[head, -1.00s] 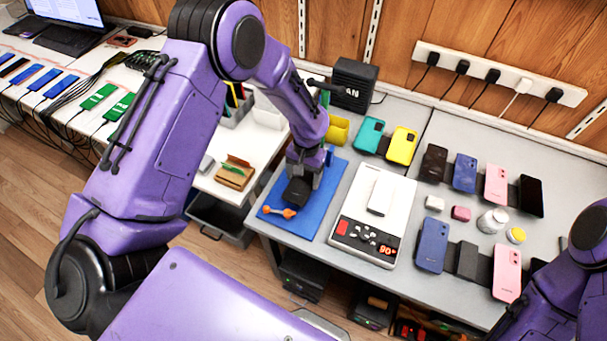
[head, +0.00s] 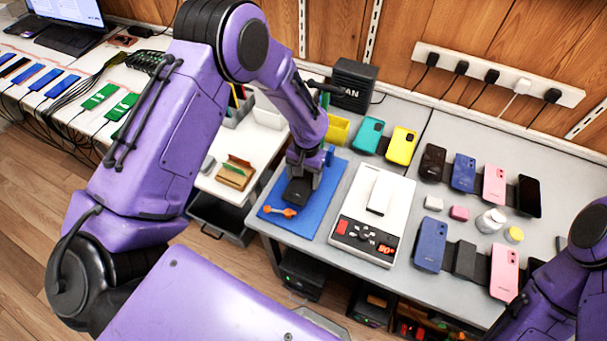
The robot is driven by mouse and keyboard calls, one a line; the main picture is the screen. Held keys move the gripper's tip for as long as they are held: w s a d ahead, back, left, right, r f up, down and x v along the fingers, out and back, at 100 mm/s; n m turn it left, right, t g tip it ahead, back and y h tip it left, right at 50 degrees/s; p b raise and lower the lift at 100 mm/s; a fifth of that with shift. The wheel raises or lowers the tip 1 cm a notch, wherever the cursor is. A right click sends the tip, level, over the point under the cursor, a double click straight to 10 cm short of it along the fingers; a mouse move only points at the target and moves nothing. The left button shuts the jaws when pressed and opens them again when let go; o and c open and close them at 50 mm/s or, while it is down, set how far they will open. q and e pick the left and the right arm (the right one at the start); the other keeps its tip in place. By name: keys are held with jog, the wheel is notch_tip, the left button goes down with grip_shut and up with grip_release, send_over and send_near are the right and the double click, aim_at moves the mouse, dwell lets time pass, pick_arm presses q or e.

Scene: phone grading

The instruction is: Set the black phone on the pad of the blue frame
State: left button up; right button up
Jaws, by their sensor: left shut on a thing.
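My left gripper (head: 302,172) is over the blue mat (head: 327,204) and is shut on a dark, flat thing that looks like the black phone (head: 297,191). The phone's near end shows below the fingers; the rest is hidden by the gripper. A small blue upright part (head: 329,157), perhaps of the blue frame, shows just right of the gripper. The arm hides most of it, and the pad cannot be made out. I cannot tell whether the phone touches anything beneath it. Of my right arm, only links show at the lower right; its gripper is out of view.
An orange-handled tool (head: 281,211) lies on the mat's near left part. A white scale (head: 353,241) stands right of the mat. Several phones, including another dark one (head: 529,196), lie farther right. A yellow holder (head: 337,130) and a black box (head: 353,85) stand behind.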

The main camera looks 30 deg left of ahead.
pick_arm(q)
jog(key=shift+f, duration=0.4)
dwell(0.9)
jog(key=o, duration=1.2)
jog(key=shift+o, duration=0.2)
jog(key=shift+r+p, duration=0.65)
jog(key=shift+p, duration=0.25)
jog(key=shift+r, duration=0.1)
